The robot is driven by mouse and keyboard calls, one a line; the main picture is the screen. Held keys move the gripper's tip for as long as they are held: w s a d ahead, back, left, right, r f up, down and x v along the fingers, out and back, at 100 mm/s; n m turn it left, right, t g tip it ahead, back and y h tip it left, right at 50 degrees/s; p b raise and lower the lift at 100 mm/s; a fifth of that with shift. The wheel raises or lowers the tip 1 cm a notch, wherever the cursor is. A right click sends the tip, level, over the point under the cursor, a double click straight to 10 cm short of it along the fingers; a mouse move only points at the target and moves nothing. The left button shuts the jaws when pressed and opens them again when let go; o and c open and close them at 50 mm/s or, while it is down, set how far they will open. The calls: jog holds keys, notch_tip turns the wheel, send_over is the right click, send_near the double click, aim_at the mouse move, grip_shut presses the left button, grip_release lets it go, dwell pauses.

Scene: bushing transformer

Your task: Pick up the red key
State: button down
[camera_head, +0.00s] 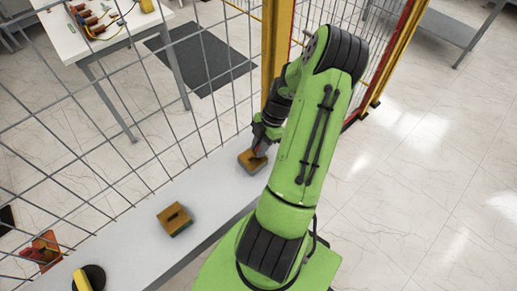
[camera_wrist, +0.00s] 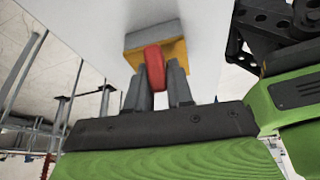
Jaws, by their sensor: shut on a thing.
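The red key (camera_wrist: 155,68) shows in the wrist view as a red rounded block between the fingers of my gripper (camera_wrist: 158,90). My gripper is shut on it. Behind the key is a wooden block with a grey side and an orange-yellow face (camera_wrist: 173,50); whether the key still sits in it cannot be told. In the head view my gripper (camera_head: 261,149) points down at this block (camera_head: 247,163) at the far end of the grey shelf. The key is mostly hidden there by the gripper.
The narrow grey shelf (camera_head: 215,190) runs along a wire mesh fence (camera_head: 110,110). A second wooden block with a slot (camera_head: 174,219) stands nearer. A black round piece with a yellow bar (camera_head: 88,279) and a red device (camera_head: 42,252) are at lower left. A yellow post (camera_head: 277,50) rises beside my arm.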

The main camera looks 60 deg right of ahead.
aim_at(257, 146)
jog(key=shift+w+a, duration=0.1)
jog(key=shift+a, duration=0.05)
jog(key=shift+w+r, duration=0.1)
jog(key=shift+r, duration=0.25)
notch_tip(257, 146, up, 14)
jog(key=p, duration=0.3)
jog(key=shift+f, duration=0.25)
